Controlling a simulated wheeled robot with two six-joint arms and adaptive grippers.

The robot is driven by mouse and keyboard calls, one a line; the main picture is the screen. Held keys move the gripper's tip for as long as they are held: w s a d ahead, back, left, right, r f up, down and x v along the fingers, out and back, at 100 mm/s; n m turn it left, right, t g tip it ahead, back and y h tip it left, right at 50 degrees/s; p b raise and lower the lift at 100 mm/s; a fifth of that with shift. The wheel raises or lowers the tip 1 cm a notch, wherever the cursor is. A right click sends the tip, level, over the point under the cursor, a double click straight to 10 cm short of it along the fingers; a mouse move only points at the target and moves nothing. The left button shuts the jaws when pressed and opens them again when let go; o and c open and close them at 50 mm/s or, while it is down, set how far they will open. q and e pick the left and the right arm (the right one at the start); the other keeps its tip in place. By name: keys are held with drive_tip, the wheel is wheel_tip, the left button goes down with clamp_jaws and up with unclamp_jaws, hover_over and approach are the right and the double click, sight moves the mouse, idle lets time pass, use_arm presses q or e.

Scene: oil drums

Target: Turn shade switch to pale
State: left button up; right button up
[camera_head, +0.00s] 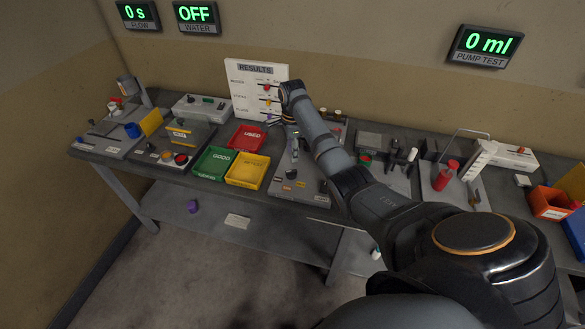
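The white results board (245,88) stands upright at the back of the bench, with three labelled rows. Each row has a small coloured knob near its right side: a red knob (267,87) on top, a yellow knob (267,101) in the middle and a purple one (269,118) at the bottom. The row labels are too small to read surely, so I cannot tell which is the shade switch. My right gripper (283,118) is at the board's lower right, close to the purple knob. Its fingers are small and partly hidden by my wrist; contact is unclear. My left gripper is out of view.
Red (247,139), green (212,163) and yellow (245,173) trays lie on the bench in front of the board. A grey sloped panel (296,181) stands under my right forearm. Devices stand farther left, and a red cylinder (445,175) stands right.

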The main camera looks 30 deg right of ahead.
sight(293, 171)
wheel_tip(293, 171, down, 9)
drive_tip(key=shift+f, duration=0.1)
clamp_jaws()
idle(0.3)
